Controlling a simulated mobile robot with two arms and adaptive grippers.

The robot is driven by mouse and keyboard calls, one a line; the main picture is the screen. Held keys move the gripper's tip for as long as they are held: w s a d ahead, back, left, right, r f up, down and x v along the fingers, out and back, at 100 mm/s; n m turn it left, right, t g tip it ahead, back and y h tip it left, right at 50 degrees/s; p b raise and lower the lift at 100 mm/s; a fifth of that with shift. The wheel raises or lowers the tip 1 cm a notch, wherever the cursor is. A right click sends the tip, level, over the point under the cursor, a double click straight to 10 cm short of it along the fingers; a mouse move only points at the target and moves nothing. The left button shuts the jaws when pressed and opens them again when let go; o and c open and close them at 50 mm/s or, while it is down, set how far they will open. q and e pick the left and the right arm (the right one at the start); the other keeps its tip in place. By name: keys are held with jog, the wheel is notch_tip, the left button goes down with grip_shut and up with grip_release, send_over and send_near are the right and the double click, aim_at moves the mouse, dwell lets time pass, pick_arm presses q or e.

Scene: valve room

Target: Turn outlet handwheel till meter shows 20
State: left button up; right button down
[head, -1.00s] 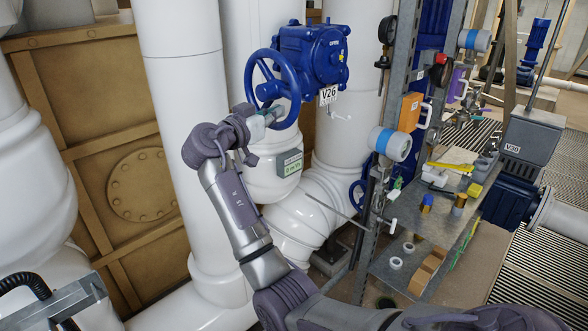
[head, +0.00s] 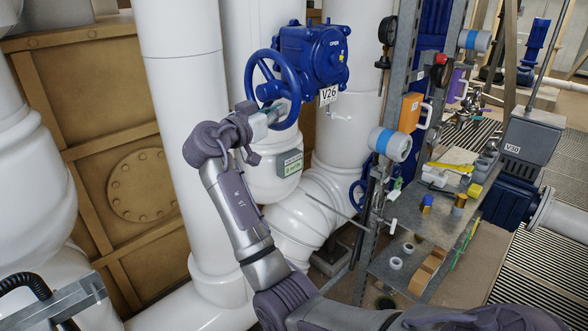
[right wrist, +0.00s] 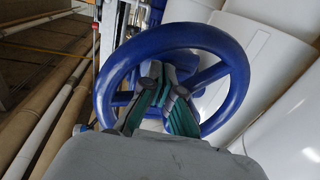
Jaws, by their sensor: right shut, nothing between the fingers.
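The blue handwheel (head: 291,80) sits on the blue gearbox (head: 312,55) marked V26, on a white upright pipe. A grey meter (head: 290,162) with a small green display is on the pipe below it; its figures are too small to read surely. My right gripper (head: 272,112) is at the wheel's lower part. In the right wrist view the wheel (right wrist: 236,75) fills the middle, and the gripper's fingers (right wrist: 163,75) reach in over its lower rim, tips together near the hub and spokes with nothing held.
A metal shelf (head: 405,277) with tools and rings stands right of the valve, on a grey post. A blue-and-white round instrument (head: 392,144) juts out from that post. White pipes (head: 185,130) and a brown panelled wall (head: 95,130) close off the left.

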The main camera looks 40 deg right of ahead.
aim_at(285, 95)
jog(key=shift+s+r, duration=0.2)
jog(key=shift+s, duration=0.1)
jog(key=shift+r, duration=0.1)
jog(key=shift+s+r, duration=0.3)
jog(key=shift+r, duration=0.35)
jog(key=shift+s+r+p, duration=0.15)
jog(key=shift+r+p, duration=0.3)
jog(key=shift+r, duration=0.4)
jog(key=shift+s+r, duration=0.1)
jog(key=shift+r, duration=0.05)
jog(key=shift+s, duration=0.1)
